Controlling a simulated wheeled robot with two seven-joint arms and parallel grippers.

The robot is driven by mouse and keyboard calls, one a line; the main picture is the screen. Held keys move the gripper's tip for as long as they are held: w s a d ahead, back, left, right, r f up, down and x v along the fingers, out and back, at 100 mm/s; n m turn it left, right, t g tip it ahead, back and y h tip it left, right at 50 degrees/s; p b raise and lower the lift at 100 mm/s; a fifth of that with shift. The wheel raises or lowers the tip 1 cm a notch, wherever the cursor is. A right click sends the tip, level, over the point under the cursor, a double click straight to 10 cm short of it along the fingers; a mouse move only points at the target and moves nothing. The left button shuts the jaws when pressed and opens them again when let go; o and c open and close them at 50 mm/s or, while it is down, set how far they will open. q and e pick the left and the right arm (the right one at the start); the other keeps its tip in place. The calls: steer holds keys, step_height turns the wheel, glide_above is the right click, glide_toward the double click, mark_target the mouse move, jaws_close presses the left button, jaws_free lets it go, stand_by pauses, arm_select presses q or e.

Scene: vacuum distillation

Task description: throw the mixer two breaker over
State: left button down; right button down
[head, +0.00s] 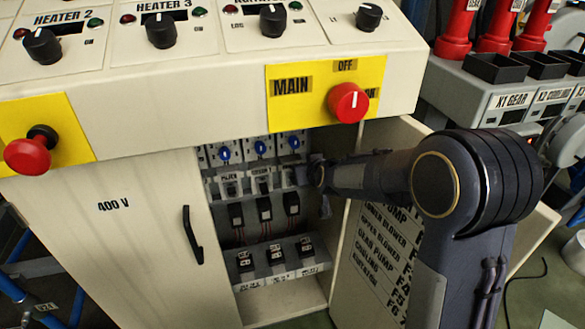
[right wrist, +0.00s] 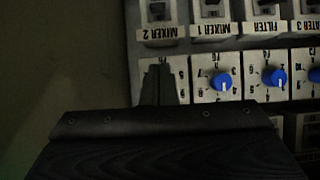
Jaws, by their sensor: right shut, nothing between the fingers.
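The mixer two breaker (right wrist: 158,12) shows at the top left of the right wrist view, above its MIXER 2 label, which reads upside down there. The position of its lever is too dark to tell. My right gripper (right wrist: 158,85) is shut and empty, its fingers over the panel just below that label in this view, covering part of the dial plate there. In the head view my right gripper (head: 318,173) reaches into the open cabinet at the right end of the breaker row. It hides that end of the row. My left gripper is not in view.
The mixer one breaker (right wrist: 213,10) and filter breaker (right wrist: 265,9) sit beside it. Blue dials (right wrist: 221,81) line the adjacent row. The open cabinet door (head: 375,255) stands close under my right arm. The main switch (head: 348,102) juts out above the opening.

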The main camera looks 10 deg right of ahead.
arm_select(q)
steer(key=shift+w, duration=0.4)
arm_select(e)
steer(key=shift+w, duration=0.45)
